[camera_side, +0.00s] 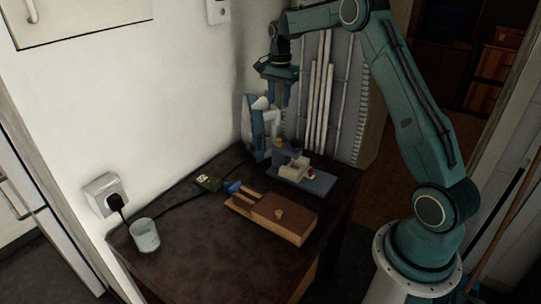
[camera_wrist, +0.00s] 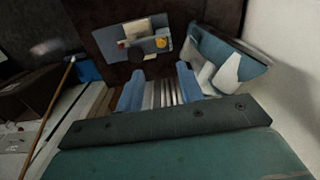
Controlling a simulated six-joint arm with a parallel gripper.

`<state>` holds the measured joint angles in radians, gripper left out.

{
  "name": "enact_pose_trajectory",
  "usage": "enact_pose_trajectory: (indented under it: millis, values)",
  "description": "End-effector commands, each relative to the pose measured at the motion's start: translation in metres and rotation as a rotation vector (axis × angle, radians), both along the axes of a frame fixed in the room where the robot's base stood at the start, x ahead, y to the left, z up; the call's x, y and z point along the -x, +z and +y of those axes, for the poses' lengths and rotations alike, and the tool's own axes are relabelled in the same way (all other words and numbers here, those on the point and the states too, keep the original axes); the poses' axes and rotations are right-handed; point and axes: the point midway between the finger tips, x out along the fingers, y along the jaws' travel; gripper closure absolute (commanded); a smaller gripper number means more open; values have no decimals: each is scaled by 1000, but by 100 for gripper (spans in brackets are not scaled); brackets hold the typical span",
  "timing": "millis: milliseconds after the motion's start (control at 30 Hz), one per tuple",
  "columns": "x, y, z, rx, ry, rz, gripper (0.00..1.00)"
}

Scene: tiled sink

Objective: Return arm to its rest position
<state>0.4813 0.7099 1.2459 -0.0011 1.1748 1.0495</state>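My gripper (camera_side: 279,104) hangs from my teal arm with its fingers pointing down, above the back of the dark tabletop (camera_side: 195,258). In the wrist view, the two blue fingers of my gripper (camera_wrist: 158,80) stand apart. Nothing is visibly held between them; pale striped shapes show in the gap behind. My gripper is well above the grey-blue board (camera_side: 318,183), which carries a pale block (camera_side: 294,169) and a yellow knob; the board also shows in the wrist view (camera_wrist: 128,30).
A blue-and-white upright item (camera_side: 258,140) stands by the wall, close to my gripper. A plugged socket (camera_side: 103,193) is on the left wall. White rods (camera_side: 318,105) stand behind.

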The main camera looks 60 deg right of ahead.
Motion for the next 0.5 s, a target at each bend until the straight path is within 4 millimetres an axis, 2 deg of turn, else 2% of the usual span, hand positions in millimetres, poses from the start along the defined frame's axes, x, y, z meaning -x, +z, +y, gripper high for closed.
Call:
enact_pose_trajectory:
  millis: [267,500]
  values:
    - [17,48,42,29,169,-49,63]
    - [46,91,87,64,361,-99,63]
